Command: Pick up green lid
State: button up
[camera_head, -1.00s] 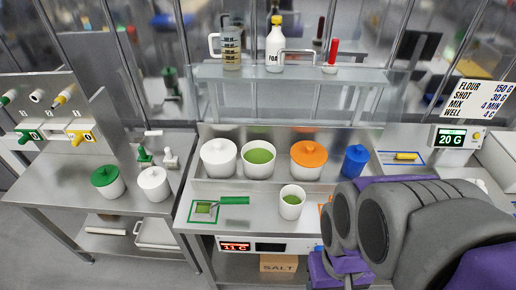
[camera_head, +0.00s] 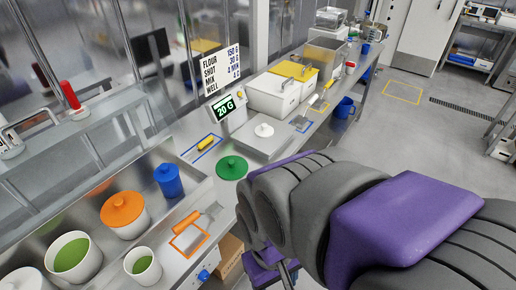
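A green lid (camera_head: 232,167) with a round knob lies flat on the steel counter near its front edge, just left of my arm. My gripper (camera_head: 276,274) is partly in view low in the middle, below my grey and purple arm links and in front of the counter. It is apart from the green lid. Its fingertips do not show clearly, so I cannot tell whether it is open or shut.
Beside the green lid are a white lid (camera_head: 264,130), a scale display (camera_head: 225,107) and a yellow item (camera_head: 206,144). A blue pot (camera_head: 169,180), an orange-lidded pot (camera_head: 124,215) and white cups of green filling stand left. Open floor (camera_head: 415,125) lies right.

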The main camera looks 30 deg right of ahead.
aim_at(231, 168)
jog(key=z, duration=0.3)
jog(key=u, duration=1.65)
jog(key=i+l+z, duration=0.1)
jog(key=z, duration=0.25)
jog(key=i+l+z, duration=0.15)
jog(key=z, duration=0.25)
jog(key=i+l+z, duration=0.15)
jog(key=z, duration=0.2)
jog(key=l, duration=0.1)
